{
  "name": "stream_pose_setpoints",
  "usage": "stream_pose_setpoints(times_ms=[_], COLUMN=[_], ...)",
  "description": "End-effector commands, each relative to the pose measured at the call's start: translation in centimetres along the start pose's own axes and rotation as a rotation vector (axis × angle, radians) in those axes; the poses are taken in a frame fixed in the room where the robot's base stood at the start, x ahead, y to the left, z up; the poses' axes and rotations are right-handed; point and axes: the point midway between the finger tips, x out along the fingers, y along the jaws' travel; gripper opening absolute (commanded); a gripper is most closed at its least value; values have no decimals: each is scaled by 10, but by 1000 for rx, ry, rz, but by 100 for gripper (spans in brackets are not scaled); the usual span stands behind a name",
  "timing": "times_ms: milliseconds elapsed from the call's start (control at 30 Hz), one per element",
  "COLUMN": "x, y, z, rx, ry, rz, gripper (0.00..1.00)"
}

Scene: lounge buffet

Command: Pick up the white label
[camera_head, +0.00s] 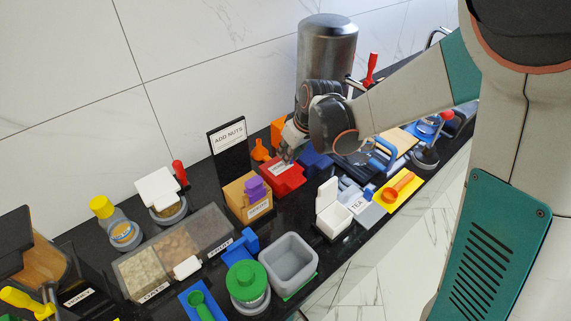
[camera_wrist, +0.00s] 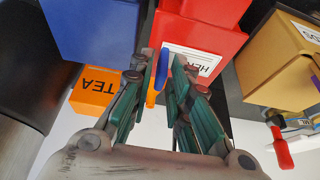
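A white label (camera_wrist: 192,62) with dark letters reading "HER" is on the front of a red box (camera_wrist: 225,48) in the wrist view. My gripper's right finger covers part of it. The red box (camera_head: 283,178) and its label (camera_head: 281,168) also show in the head view, just below my gripper (camera_head: 287,156). In the wrist view my gripper (camera_wrist: 163,66) is open, its fingertips apart in front of the red box. A slim blue and orange item (camera_wrist: 161,72) appears between the fingertips; I cannot tell whether they touch it.
A blue box (camera_wrist: 95,30) and an orange "TEA" box (camera_wrist: 95,88) are left of the red box in the wrist view; a tan box (camera_wrist: 275,65) is right. In the head view, an "ADD NUTS" sign (camera_head: 228,138), steel urn (camera_head: 326,45) and white open box (camera_head: 333,215) crowd the counter.

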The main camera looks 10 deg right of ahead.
Motion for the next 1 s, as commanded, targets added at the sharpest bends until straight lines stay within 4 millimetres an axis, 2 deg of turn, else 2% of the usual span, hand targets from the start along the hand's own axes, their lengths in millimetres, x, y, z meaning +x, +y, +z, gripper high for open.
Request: stream_pose_setpoints(times_ms=[233, 300, 367, 767, 1000], x=[4, 4, 4, 2, -17], y=[0, 0, 0, 0, 0], z=[0, 0, 0, 0, -8], rx=[0, 1, 1, 1, 1], ry=[0, 0, 0, 0, 0], rz=[0, 0, 0, 0, 0], gripper=[18, 5, 0, 0, 0])
